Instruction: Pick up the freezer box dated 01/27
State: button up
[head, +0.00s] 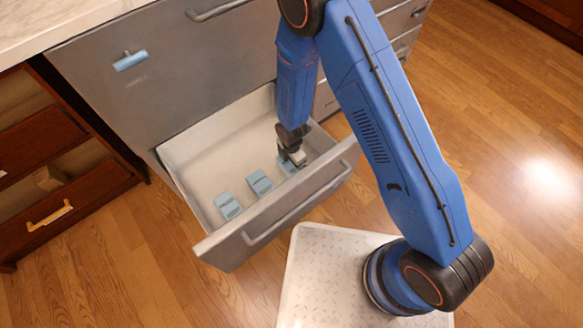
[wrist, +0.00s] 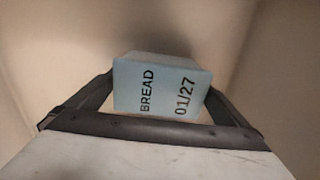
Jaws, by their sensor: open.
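The freezer box dated 01/27 (wrist: 160,88) is pale blue, and its lid reads "BREAD 01/27" in the wrist view. In the head view it is the rightmost of the boxes in the open drawer (head: 190,158), partly hidden behind my gripper (head: 291,161). My gripper is down inside the drawer at this box. In the wrist view its two dark fingers (wrist: 160,98) are open, one on each side of the box. I cannot tell whether they touch it.
Two other pale blue boxes, a left one (head: 228,206) and a middle one (head: 260,183), lie in the drawer. The drawer's front panel (head: 290,212) with its handle stands close in front of the boxes. The drawer floor behind them is clear.

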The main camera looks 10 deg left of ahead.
jog(key=c, duration=1)
